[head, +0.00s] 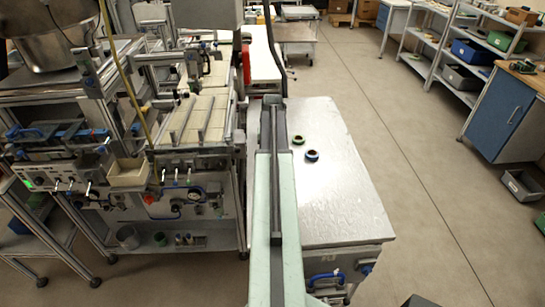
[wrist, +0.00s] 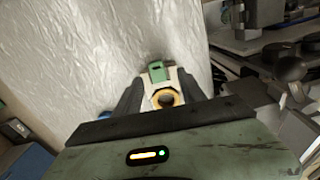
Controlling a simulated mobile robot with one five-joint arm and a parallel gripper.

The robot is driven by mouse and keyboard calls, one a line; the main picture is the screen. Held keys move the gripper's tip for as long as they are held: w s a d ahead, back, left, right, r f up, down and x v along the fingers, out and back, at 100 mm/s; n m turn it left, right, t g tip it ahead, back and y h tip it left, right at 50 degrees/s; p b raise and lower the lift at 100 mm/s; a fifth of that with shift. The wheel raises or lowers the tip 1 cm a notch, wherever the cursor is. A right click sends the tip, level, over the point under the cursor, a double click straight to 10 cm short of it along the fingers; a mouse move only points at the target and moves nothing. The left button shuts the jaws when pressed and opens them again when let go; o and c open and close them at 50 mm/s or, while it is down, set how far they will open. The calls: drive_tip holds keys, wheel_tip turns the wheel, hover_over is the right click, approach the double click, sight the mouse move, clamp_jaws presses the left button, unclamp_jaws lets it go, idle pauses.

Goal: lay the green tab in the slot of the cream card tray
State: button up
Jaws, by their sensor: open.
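In the wrist view a small green piece (wrist: 157,71), which looks like the green tab, shows just beyond my gripper (wrist: 160,82). A cream or white piece (wrist: 174,80) lies between the dark fingers, with a yellow-orange ring (wrist: 165,99) around a dark centre on it. I cannot tell if this cream piece is the card tray, nor if the green piece rests on it or beside it. The fingers are apart, one on each side, and I see no grip. In the head view my arm hides this spot, and no slot can be made out.
A machine frame (head: 195,150) stands close on the left. The table's right part is clear. A blue cabinet (head: 497,115) stands across the aisle.

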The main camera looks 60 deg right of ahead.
wheel_tip(320, 180, up, 7)
drive_tip(key=p, duration=0.5)
drive_tip(key=shift+f, duration=0.15)
drive_tip(key=w+a+n, duration=0.2)
drive_tip(key=w+a, duration=0.3)
drive_tip(key=a, duration=0.5)
drive_tip(key=w+a+n, duration=0.2)
drive_tip(key=w+a, duration=0.4)
drive_tip(key=a, duration=0.4)
drive_tip(key=w+a+n, duration=0.2)
drive_tip(key=w+a, duration=0.3)
drive_tip(key=a, duration=0.5)
drive_tip(key=a+n, duration=0.5)
drive_tip(key=a, duration=2.3)
drive_tip(key=shift+s+a+n, duration=0.2)
drive_tip(key=shift+a+n, duration=0.1)
drive_tip(key=shift+n, duration=0.1)
